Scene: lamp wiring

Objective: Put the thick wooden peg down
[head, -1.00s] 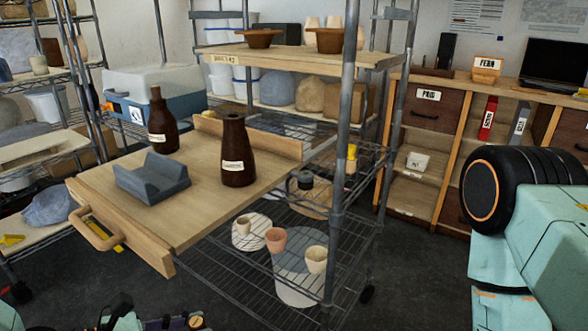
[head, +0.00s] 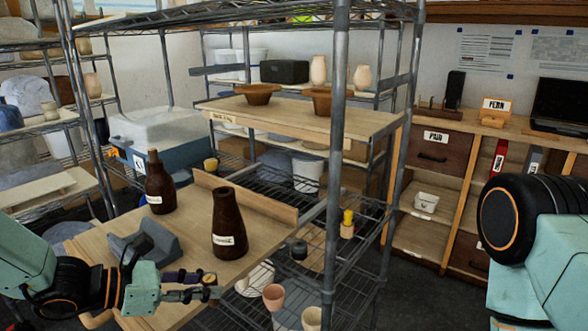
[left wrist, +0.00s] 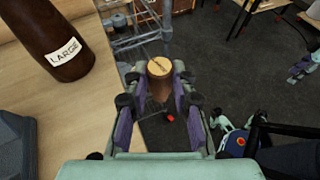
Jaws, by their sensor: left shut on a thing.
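My left gripper (head: 202,288) is in front of the wooden tray-board's near right side. It is shut on a wooden peg, whose round, light end with small dark lettering shows in the left wrist view (left wrist: 159,67). In that view the peg is between the purple-sided fingers, beside the board's edge with dark floor beyond. In the head view the peg is mostly hidden by the fingers. My right arm shows at the right edge of the head view, but its gripper is out of view.
The board (head: 262,222) carries a large brown bottle (head: 229,225), a smaller brown bottle (head: 158,185) and a grey V-shaped cradle (head: 150,243). A metal rack post (head: 334,190) stands to the right. Pots (head: 273,296) are on the wire shelf below.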

